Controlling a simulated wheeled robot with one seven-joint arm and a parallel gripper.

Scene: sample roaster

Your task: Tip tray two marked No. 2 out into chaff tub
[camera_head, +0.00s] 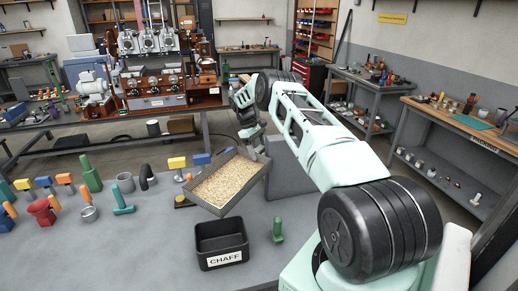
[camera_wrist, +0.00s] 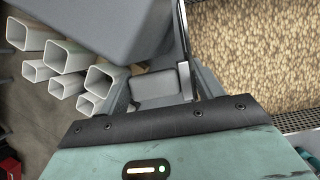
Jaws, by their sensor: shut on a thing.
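My gripper (camera_head: 256,146) is shut on the rim of a dark mesh tray (camera_head: 248,192) filled with tan, grain-like contents. The tray is held in the air behind and a little above the black tub (camera_head: 220,229) labelled CHAFF, and looks slightly tilted. In the wrist view the tray's contents (camera_wrist: 253,66) fill the upper right, beside the gripper finger (camera_wrist: 186,75). No number mark is readable on the tray. The tub stands on the grey table and its visible inside looks empty and dark.
A grey panel or box (camera_head: 290,168) stands right of the tray. A green peg-like part (camera_head: 278,230) stands right of the tub. Several coloured handled parts and rings, such as a red one (camera_head: 41,212), stand at left. The grey table (camera_head: 140,262) is clear in front.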

